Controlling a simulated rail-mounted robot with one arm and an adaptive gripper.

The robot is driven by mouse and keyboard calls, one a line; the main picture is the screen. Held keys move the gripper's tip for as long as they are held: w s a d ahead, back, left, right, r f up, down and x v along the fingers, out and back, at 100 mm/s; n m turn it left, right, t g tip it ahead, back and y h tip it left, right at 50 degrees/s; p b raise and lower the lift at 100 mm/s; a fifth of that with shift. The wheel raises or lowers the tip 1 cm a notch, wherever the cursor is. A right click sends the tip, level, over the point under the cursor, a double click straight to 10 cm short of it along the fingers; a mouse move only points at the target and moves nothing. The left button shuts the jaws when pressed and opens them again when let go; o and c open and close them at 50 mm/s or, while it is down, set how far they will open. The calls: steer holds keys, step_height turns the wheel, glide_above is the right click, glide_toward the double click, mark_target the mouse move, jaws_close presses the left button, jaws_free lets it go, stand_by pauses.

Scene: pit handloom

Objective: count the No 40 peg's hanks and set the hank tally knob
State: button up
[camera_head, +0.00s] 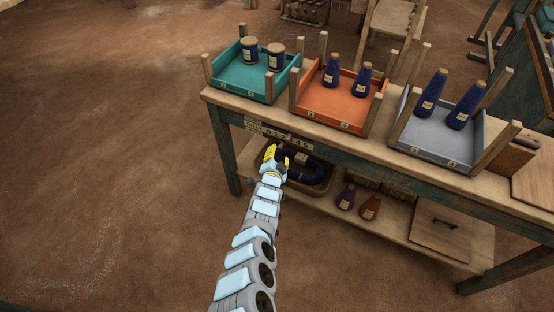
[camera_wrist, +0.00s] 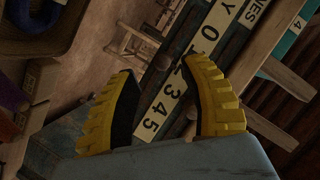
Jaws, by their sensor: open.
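My gripper (camera_head: 275,155) is open, its yellow fingers in front of the bench's front rail in the head view. In the wrist view, my open gripper (camera_wrist: 160,67) points at the rail, with nothing held. A pale number strip (camera_wrist: 160,113) reading 0 to 5 lies beyond and between the fingers. A small dark rounded piece, perhaps the tally knob (camera_wrist: 162,62), shows beside the strip near the fingertips; contact cannot be told. In the head view, pale lettered strips (camera_head: 282,132) run along the rail. I cannot pick out a No 40 peg or count its hanks.
The bench top bears a teal tray (camera_head: 226,76), an orange tray (camera_head: 310,117) and a grey tray (camera_head: 420,148), each with two dark blue yarn packages. A basket with dark blue yarn (camera_head: 310,173) and two small cones stand on the lower shelf. Floor at left is clear.

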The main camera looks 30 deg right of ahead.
steer(key=shift+v, duration=1.4)
steer(key=shift+r, duration=0.1)
